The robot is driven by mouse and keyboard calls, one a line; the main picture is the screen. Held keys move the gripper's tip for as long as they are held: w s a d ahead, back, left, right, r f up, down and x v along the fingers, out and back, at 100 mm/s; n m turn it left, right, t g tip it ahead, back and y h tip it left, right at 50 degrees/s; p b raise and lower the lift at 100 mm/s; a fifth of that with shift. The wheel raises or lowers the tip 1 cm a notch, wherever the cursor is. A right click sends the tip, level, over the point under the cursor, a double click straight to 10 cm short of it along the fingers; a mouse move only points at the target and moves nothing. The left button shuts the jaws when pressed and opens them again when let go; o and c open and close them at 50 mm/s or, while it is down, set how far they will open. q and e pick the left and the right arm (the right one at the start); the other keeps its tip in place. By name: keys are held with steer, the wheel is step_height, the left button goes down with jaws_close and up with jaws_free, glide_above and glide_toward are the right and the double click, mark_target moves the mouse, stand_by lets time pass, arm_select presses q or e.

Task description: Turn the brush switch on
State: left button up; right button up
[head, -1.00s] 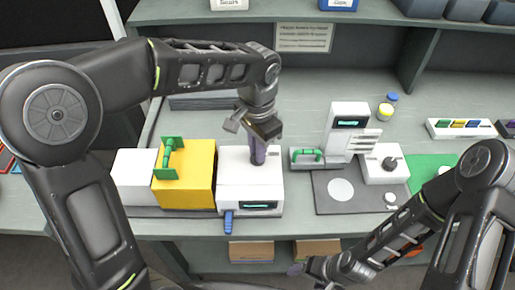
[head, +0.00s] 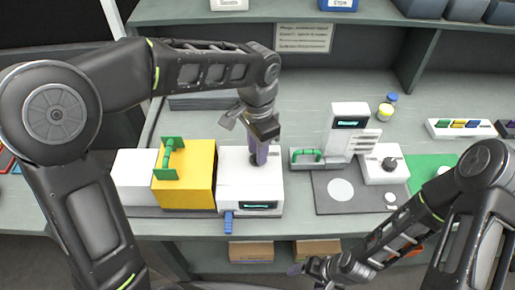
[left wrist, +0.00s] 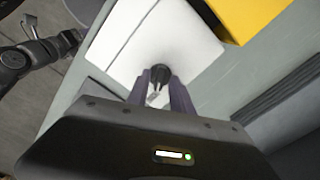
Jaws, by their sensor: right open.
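A white box (head: 235,190) with a small lit display stands on the bench right of a yellow box. A dark knob-like switch (left wrist: 160,73) is on its top; I cannot read a label naming it the brush switch. My left gripper (head: 260,160) points down over this box. In the left wrist view its two purple fingers (left wrist: 160,88) are apart, one on each side of the dark switch; I cannot tell whether they touch it. In the head view the fingers partly hide the switch. My right gripper (head: 305,269) is open and empty, low in front of the bench.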

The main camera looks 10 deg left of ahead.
arm_select(q)
steer(key=shift+o, duration=0.4)
step_height(320, 180, up, 8)
steer(key=shift+f+b, duration=0.1)
steer(key=shift+b, duration=0.35)
steer(key=shift+f, duration=0.1)
